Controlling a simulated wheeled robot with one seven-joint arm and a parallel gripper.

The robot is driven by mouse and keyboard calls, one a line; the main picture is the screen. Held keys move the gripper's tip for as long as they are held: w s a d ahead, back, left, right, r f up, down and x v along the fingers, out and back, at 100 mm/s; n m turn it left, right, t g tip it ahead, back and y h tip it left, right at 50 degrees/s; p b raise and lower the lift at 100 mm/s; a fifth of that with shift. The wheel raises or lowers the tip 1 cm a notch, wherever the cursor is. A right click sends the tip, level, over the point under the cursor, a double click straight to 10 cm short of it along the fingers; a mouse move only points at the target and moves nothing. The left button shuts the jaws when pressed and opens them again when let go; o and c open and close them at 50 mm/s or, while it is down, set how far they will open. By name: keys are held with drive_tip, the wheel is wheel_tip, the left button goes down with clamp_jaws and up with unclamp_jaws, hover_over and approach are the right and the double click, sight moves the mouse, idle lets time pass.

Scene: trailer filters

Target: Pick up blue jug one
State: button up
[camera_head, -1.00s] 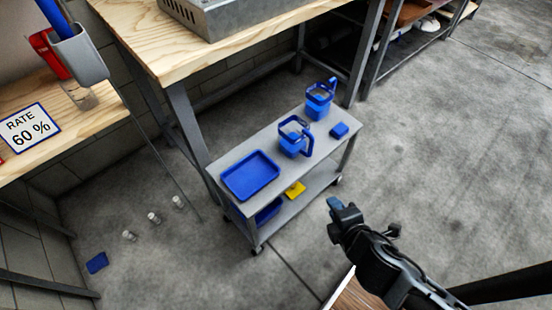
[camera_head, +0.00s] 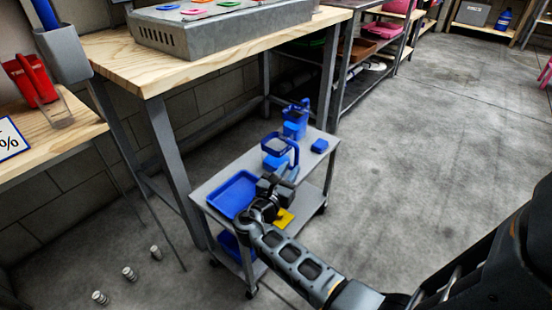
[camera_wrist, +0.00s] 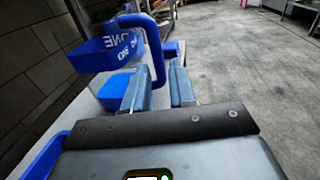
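The nearer blue jug (camera_head: 278,160) stands upright on the grey cart's top, with a clear body, blue rim, blue base and blue handle. In the wrist view this jug (camera_wrist: 92,55) bears the word ONE, and its upright handle (camera_wrist: 153,45) lines up with the gap between my fingers. My gripper (camera_wrist: 160,88) is open, low beside the handle; a gap shows between the fingers and handle, and I cannot tell how deep the handle sits. In the head view my gripper (camera_head: 276,185) partly hides the jug's lower part. A second blue jug (camera_head: 295,122) stands behind it.
A blue tray (camera_head: 234,194) lies on the cart's near end, and a small blue block (camera_head: 319,146) at its right edge. A yellow item (camera_head: 284,218) is on the lower shelf. A wooden workbench (camera_head: 190,65) stands behind. The floor to the right is free.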

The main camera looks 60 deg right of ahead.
sight(295, 160)
drive_tip(key=d+b, duration=0.1)
drive_tip(key=d, duration=0.5)
drive_tip(key=shift+b, duration=0.4)
clamp_jaws()
